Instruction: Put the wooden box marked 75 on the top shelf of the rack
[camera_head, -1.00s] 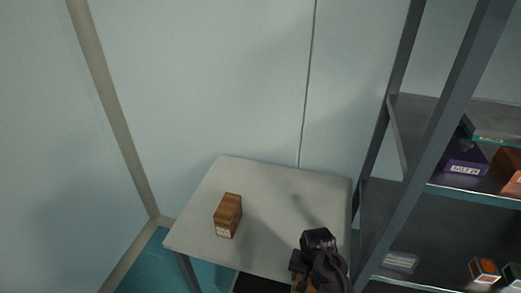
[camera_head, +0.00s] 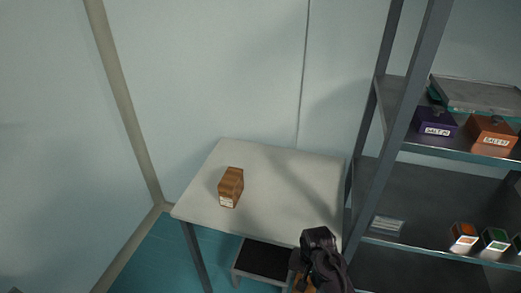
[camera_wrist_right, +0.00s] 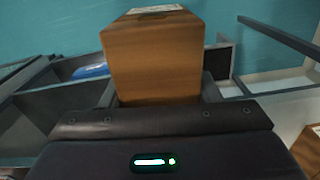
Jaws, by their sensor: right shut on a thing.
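My right gripper (camera_head: 312,262) is shut on a wooden box (camera_wrist_right: 155,60), near the table's front right corner in the head view. The right wrist view shows this box between the fingers, with a white label partly seen on its far top end. In the head view only a small brown part of it shows below the gripper. A second wooden box (camera_head: 231,187) stands on the white table (camera_head: 280,165), with a small label on its front. I cannot read either number. The grey metal rack (camera_head: 375,190) stands at the right. My left gripper is out of view.
The highest rack shelf in view (camera_head: 465,152) holds a purple box (camera_head: 434,122), an orange-brown box (camera_head: 492,134) and a grey tray (camera_head: 478,94). A lower shelf (camera_head: 440,205) holds several small boxes. A dark-topped step (camera_head: 262,262) stands below the table.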

